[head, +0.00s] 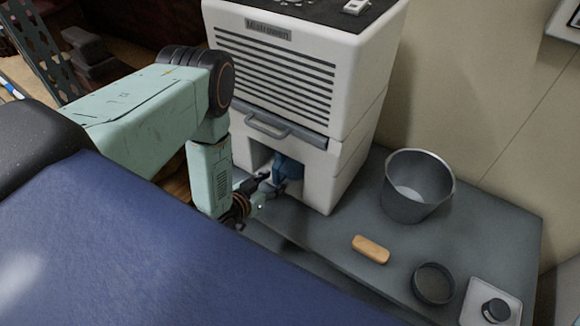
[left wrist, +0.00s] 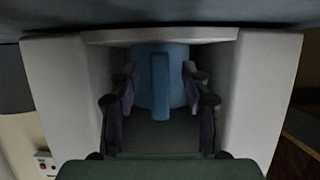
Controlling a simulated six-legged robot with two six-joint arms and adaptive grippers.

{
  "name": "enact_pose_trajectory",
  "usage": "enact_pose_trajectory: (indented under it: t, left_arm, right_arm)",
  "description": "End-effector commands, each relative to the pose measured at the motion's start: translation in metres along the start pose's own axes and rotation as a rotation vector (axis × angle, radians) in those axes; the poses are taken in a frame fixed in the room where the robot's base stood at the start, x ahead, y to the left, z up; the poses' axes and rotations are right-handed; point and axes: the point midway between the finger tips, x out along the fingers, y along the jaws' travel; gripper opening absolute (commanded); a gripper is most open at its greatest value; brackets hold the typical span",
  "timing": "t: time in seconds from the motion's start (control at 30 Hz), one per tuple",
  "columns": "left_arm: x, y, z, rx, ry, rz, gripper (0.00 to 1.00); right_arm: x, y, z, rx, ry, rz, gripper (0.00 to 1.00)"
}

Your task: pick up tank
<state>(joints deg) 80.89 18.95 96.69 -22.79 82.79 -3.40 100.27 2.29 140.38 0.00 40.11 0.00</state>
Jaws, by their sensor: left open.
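The blue tank (head: 289,168) sits in the recessed bay at the bottom of the white machine (head: 345,130). In the left wrist view the tank (left wrist: 177,75) shows its upright blue handle (left wrist: 160,88) facing the camera. My left gripper (head: 268,183) is at the mouth of the bay, in front of the tank. It is open, with one finger on each side of the handle and a gap to it on both sides. Part of the tank is hidden by the bay wall and my gripper. My right gripper is not in view.
The machine stands on a grey table (head: 330,244). To its right are a grey bucket (head: 415,190), a tan oblong block (head: 371,249), a dark round bowl (head: 433,284) and a white tray (head: 478,294) with a dark round item (head: 496,310). A grey handle (head: 266,127) juts out above the bay.

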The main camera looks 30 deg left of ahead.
Motion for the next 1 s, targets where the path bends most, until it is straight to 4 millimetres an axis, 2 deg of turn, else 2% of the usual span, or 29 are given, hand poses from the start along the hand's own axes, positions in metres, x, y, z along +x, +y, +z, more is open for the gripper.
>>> enact_pose_trajectory:
  t: [0.03, 0.17, 0.43, 1.0]
  left_arm:
    - [0.009, 0.000, 0.002, 0.001, 0.003, 0.000, 0.47]
    - [0.021, 0.001, 0.001, 0.000, 0.001, 0.000, 0.47]
    - [0.023, 0.003, -0.001, 0.000, 0.000, 0.000, 0.47]
    - [0.022, 0.003, 0.000, -0.001, 0.000, -0.001, 0.00]
  right_arm:
    - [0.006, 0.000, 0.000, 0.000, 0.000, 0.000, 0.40]
    - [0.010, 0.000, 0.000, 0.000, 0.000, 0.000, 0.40]
    - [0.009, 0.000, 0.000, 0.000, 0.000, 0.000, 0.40]
    - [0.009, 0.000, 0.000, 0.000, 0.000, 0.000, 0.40]
